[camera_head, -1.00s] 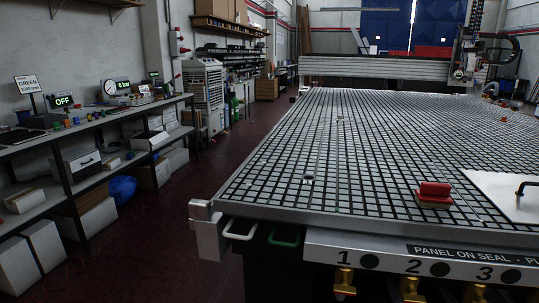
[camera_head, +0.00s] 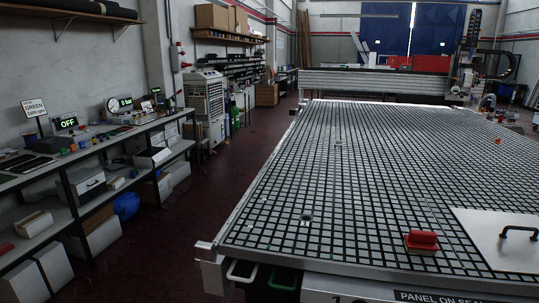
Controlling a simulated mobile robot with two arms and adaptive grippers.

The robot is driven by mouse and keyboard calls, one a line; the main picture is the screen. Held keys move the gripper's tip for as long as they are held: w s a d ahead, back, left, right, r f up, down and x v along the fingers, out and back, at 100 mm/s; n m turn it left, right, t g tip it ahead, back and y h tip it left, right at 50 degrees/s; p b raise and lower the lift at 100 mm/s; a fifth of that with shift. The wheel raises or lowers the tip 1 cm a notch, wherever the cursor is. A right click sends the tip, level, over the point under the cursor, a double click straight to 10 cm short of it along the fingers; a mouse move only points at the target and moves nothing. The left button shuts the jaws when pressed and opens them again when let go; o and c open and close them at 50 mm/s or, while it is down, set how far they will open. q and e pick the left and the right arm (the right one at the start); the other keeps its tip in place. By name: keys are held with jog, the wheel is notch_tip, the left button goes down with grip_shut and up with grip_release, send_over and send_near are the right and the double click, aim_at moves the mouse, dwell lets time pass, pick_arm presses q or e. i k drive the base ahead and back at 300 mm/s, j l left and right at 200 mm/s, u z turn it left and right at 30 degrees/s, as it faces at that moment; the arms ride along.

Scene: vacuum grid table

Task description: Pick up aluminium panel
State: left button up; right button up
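A light grey flat panel (camera_head: 484,236) lies on the vacuum grid table (camera_head: 330,215) at the right edge of the head view. A black handle (camera_head: 519,229) stands on it. Its right part is cut off by the picture edge. A red block-like tool (camera_head: 422,238) with a pale base sits on the grid just left of the panel, apart from it. Neither of my grippers shows in the view.
A workbench (camera_head: 95,150) with gauges, displays and boxes runs along the left wall. A dark red floor aisle (camera_head: 185,225) lies clear between bench and table. A gantry (camera_head: 385,82) spans the table's far end. Most of the grid is bare.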

aim_at(508, 241)
jog(key=z, duration=1.6)
jog(key=i+l+u, duration=0.15)
jog(key=u, duration=0.2)
jog(key=i+l+u, duration=0.1)
jog(key=l+u, duration=0.25)
jog(key=j, duration=0.15)
